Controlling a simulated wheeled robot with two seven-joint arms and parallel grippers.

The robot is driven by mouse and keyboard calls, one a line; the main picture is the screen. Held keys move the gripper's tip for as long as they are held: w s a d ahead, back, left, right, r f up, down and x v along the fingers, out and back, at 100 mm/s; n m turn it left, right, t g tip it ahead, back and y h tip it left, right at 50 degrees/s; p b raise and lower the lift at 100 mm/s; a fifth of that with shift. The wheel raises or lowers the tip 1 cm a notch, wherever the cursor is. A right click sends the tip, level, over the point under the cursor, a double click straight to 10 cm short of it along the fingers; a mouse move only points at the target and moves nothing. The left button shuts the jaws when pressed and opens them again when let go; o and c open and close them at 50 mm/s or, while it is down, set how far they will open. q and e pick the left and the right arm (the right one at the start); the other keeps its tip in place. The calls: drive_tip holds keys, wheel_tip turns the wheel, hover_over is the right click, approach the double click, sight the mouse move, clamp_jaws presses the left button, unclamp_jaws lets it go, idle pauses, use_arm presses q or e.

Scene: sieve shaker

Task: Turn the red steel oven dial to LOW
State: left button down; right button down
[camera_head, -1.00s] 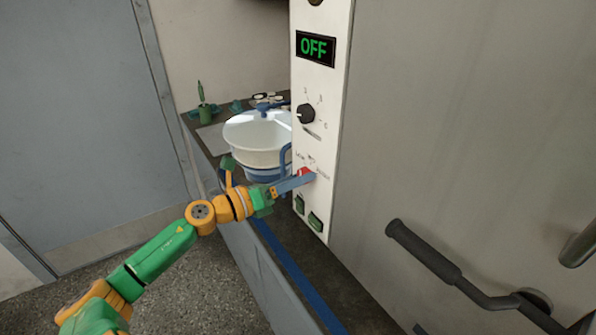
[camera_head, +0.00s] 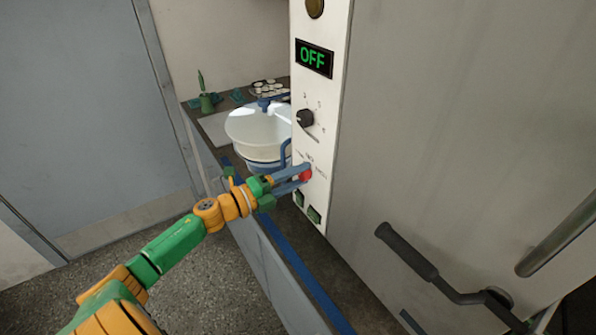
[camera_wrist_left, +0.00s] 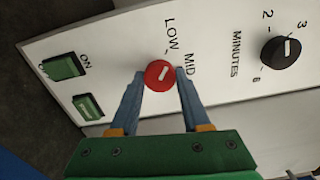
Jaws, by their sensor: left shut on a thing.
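The red dial (camera_head: 306,175) sits low on the white control panel, below the black dial. In the left wrist view the red dial (camera_wrist_left: 158,75) has a white mark slanting up and right, toward the side with the printed words LOW (camera_wrist_left: 171,35) and MID (camera_wrist_left: 190,65). The exact setting is hard to tell. My left gripper (camera_head: 302,176) reaches in from the left, its two blue fingers on either side of the dial and shut on it. In the left wrist view these fingers (camera_wrist_left: 159,76) flank the dial. My right gripper is out of view.
Green switches (camera_head: 314,214) are below. A white bowl (camera_head: 258,128) stands behind on the counter. A dark door handle (camera_head: 408,250) juts out on the right.

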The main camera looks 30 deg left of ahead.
use_arm(q)
drive_tip(key=shift+r+n, duration=0.1)
drive_tip(key=shift+n, duration=0.5)
drive_tip(key=shift+n+p, duration=0.3)
drive_tip(key=shift+p, duration=0.05)
drive_tip(key=shift+c, duration=1.8)
unclamp_jaws()
drive_tip(key=shift+s, duration=0.1)
drive_tip(key=shift+s+a+f, duration=0.2)
drive_tip(key=shift+s, duration=0.1)
drive_tip(key=v, duration=0.6)
drive_tip(key=shift+b, duration=0.45)
drive_tip(key=shift+s+r, duration=0.1)
